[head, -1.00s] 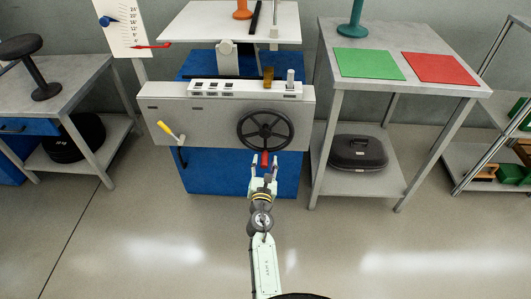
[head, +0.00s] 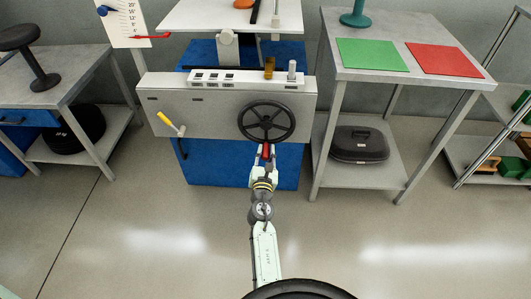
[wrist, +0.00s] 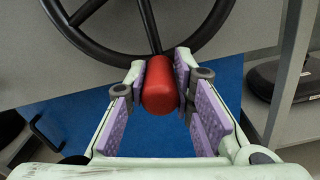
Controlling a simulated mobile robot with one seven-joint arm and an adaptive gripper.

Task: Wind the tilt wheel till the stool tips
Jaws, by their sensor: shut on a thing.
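The black tilt wheel (head: 266,121) is on the front of the grey cabinet (head: 205,122). Its red handle (head: 266,151) is at the bottom of the rim. My gripper (head: 264,155) is shut on this handle from the front. In the wrist view the red handle (wrist: 160,86) sits between the purple-padded fingers (wrist: 160,62), below a wheel spoke. An orange stool (head: 243,4) stands on the white platform (head: 205,17) above the cabinet; its upper part is cut off. The platform looks about level.
A scale board (head: 122,22) with a red pointer (head: 150,37) stands at upper left. A yellow-handled crank (head: 167,118) is left of the wheel. The right table (head: 342,78) bears green and red mats; the left table (head: 75,70) bears a dark stool. The front floor is clear.

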